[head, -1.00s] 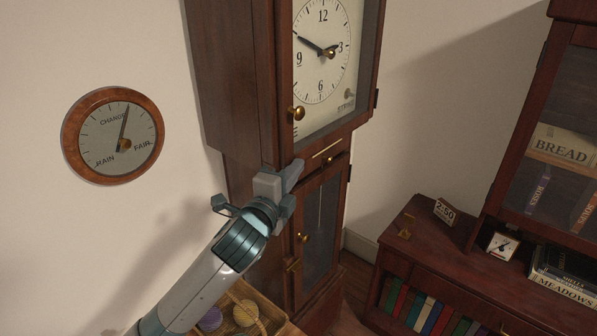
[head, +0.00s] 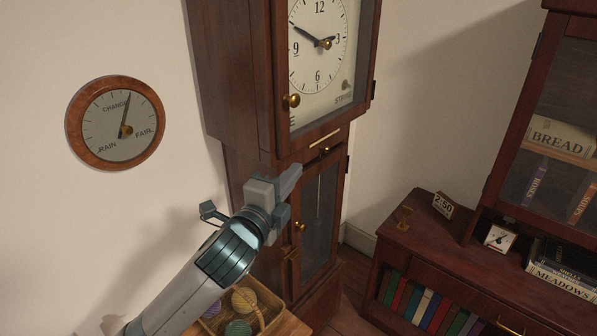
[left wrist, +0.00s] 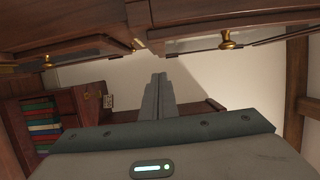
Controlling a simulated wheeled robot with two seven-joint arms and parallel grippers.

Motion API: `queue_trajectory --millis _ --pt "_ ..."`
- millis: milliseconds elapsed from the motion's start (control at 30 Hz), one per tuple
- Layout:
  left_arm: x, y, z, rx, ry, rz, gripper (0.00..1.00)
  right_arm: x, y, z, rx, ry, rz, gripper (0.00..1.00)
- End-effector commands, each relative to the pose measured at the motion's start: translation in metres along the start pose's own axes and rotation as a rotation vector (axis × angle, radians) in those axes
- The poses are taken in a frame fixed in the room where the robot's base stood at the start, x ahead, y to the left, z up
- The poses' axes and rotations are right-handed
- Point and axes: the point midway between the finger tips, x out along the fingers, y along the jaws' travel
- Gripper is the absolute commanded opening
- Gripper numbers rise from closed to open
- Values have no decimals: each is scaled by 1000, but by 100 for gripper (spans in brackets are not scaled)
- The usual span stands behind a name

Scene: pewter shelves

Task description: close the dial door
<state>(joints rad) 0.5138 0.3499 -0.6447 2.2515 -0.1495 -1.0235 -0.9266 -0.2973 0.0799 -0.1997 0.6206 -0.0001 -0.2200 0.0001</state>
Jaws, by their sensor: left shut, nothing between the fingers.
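The dial door (head: 281,75) is the upper glazed door of the tall dark wooden clock. Its brass knob (head: 292,100) is on the left side and a hinge shows on the right. The white dial (head: 318,62) shows behind it. My left gripper (head: 292,175) is shut and empty, below the dial door and beside the clock's front, apart from the knob. Its shut fingers also show in the left wrist view (left wrist: 158,95). My right gripper is out of view.
A lower glazed door (head: 318,215) and a small drawer knob (head: 325,149) are under the dial door. A basket of yarn balls (head: 262,290) stands below my left arm. A low bookcase (head: 440,265) stands at right. A round barometer (head: 116,122) hangs on the left wall.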

Motion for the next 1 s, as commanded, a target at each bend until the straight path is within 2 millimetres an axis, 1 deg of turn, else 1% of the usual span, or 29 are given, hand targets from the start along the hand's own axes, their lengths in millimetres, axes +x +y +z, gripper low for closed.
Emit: queue_trajectory --millis 33,133,200,333,467,800,1000 --pt "-9 3 1 1 1 -1 0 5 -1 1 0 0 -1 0" --pt "-24 2 1 0 1 -1 0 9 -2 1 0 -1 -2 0" --pt "-32 2 2 0 1 -1 0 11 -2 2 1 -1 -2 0" --pt "-41 1 2 -1 1 0 0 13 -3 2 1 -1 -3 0" --pt "-44 0 2 -1 1 0 0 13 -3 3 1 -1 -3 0" --pt "-44 0 2 0 0 1 0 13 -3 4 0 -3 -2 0" --pt "-44 0 2 0 0 1 0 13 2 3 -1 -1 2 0"
